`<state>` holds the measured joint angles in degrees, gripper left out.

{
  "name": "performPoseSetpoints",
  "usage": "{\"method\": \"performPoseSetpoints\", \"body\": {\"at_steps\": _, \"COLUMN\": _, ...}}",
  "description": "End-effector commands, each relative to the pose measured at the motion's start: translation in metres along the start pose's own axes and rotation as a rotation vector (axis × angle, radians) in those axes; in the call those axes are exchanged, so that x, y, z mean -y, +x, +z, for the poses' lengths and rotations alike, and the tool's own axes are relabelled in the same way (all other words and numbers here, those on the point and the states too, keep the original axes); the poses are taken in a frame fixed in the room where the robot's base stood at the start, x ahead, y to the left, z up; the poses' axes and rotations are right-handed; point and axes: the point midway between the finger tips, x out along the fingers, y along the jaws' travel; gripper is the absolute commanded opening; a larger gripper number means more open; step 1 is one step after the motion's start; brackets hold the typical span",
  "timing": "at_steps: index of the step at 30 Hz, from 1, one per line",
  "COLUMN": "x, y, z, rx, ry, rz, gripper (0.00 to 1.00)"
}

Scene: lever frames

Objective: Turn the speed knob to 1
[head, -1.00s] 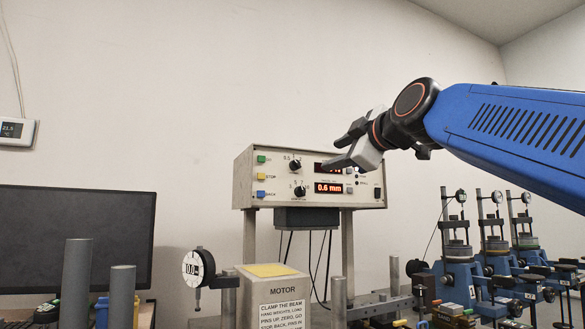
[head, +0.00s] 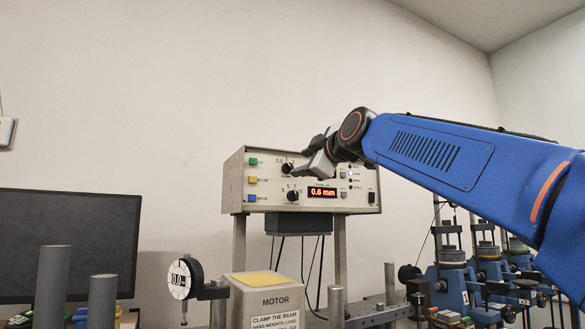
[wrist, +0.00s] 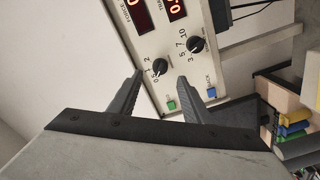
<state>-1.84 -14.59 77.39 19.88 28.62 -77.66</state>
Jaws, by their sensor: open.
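The control box (head: 230,190) has two black knobs on its front. The upper knob (head: 288,168), marked 0.5, 1 and 2, appears in the wrist view (wrist: 132,67); its pointer setting is too small to read surely. The lower knob (head: 293,196), marked 3, 5, 7 and 10, is at the right in the wrist view (wrist: 196,45). My gripper (head: 306,160) is open and empty, in front of the panel just right of the upper knob. In the wrist view the left fingertip of my gripper (wrist: 173,82) lies close to the upper knob; contact cannot be told.
Green, yellow and blue buttons (head: 253,180) line the box's left side. The lower red display (head: 322,192) reads 0.6 mm; my gripper hides the upper one in the head view. Below stand the motor block (head: 266,284) and a dial gauge (head: 183,278). Blue test devices (head: 450,280) stand at right.

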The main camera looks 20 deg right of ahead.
Motion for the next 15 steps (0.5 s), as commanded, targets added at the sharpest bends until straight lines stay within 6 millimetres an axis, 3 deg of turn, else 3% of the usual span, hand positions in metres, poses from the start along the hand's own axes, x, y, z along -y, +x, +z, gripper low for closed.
{"method": "performPoseSetpoints", "body": {"at_steps": 7, "x": 0.001, "y": 0.041, "z": 0.000, "rx": 0.000, "ry": 0.000, "rz": -0.003, "gripper": 0.44}}
{"method": "performPoseSetpoints", "body": {"at_steps": 15, "x": 0.000, "y": 0.066, "z": 0.000, "rx": 0.000, "ry": 0.001, "rz": -0.001, "gripper": 0.44}}
